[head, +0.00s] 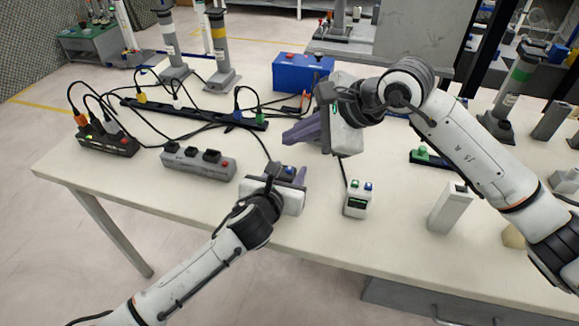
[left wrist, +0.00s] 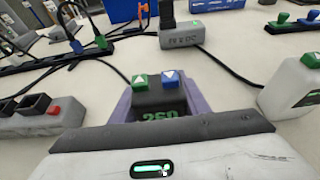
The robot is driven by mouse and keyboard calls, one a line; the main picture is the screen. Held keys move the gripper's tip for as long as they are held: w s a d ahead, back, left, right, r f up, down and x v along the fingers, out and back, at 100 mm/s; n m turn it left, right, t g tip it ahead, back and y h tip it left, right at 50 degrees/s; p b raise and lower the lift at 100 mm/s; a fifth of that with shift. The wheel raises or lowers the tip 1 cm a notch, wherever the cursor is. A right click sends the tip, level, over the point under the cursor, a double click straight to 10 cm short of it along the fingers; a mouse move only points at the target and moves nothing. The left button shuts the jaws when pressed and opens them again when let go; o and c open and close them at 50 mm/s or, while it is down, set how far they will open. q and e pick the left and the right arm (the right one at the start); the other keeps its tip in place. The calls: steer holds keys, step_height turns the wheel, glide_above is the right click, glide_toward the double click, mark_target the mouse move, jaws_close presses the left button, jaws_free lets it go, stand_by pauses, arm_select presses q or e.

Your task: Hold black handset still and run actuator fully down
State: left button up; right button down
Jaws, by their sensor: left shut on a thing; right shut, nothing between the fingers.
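The black handset (left wrist: 158,99) has a green and a blue arrow button on top and green digits, partly hidden, on its front. My left gripper (head: 292,176) is shut on it, with purple fingers on both sides in the left wrist view. In the head view only a little of the handset (head: 288,172) shows. My right gripper (head: 288,136) is shut and empty, pointing left above the table behind the left gripper, apart from the handset. Grey upright columns (head: 222,62) stand at the back left; I cannot tell which actuator the handset drives.
A white handset (head: 357,199) stands right of the left gripper. A grey power strip (head: 198,163) and a black one (head: 107,142) lie left, with cables behind. A blue box (head: 302,72) is at the back. A pale block (head: 449,208) stands right. The front table edge is near.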

stand_by(0.3)
arm_select(q)
steer(key=o, duration=1.2)
